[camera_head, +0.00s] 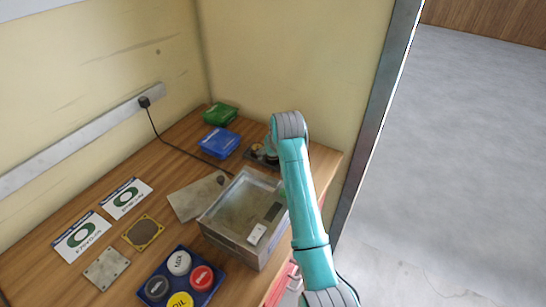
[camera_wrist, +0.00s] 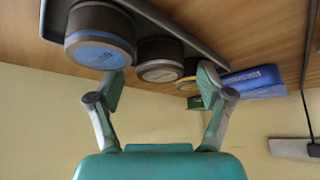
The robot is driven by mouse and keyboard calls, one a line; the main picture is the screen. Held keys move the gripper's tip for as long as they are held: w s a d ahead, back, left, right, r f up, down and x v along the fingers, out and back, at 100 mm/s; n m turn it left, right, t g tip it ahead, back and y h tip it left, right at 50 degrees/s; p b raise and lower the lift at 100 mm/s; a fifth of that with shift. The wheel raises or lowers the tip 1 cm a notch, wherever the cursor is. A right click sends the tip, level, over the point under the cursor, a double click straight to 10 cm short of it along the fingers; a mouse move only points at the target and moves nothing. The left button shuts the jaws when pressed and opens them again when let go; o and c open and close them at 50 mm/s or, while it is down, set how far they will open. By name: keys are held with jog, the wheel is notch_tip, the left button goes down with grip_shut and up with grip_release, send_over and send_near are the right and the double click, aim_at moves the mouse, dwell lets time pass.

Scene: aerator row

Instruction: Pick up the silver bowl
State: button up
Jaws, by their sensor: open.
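I cannot make out a clear silver bowl in either view. In the wrist view, which shows the scene upside down, round dark containers stand in a dark tray (camera_wrist: 205,48). One has a blue top (camera_wrist: 98,48), one a silver-grey top (camera_wrist: 160,66), and a yellowish one (camera_wrist: 187,82) is partly hidden. My gripper (camera_wrist: 160,76) is open and empty, its fingers spread on either side of the silver-grey-topped container. Contact cannot be told. In the head view the tray (camera_head: 259,159) is at the table's far end, and my arm hides part of it.
A metal box (camera_head: 230,235) stands on the table (camera_head: 45,245) beside my arm. A blue box (camera_head: 219,142) and a green box (camera_head: 220,113) lie near the tray, by the back wall. A blue crate (camera_head: 208,296) with coloured round lids is at the front. A cable crosses the table.

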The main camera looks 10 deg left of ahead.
jog(key=c, duration=1.3)
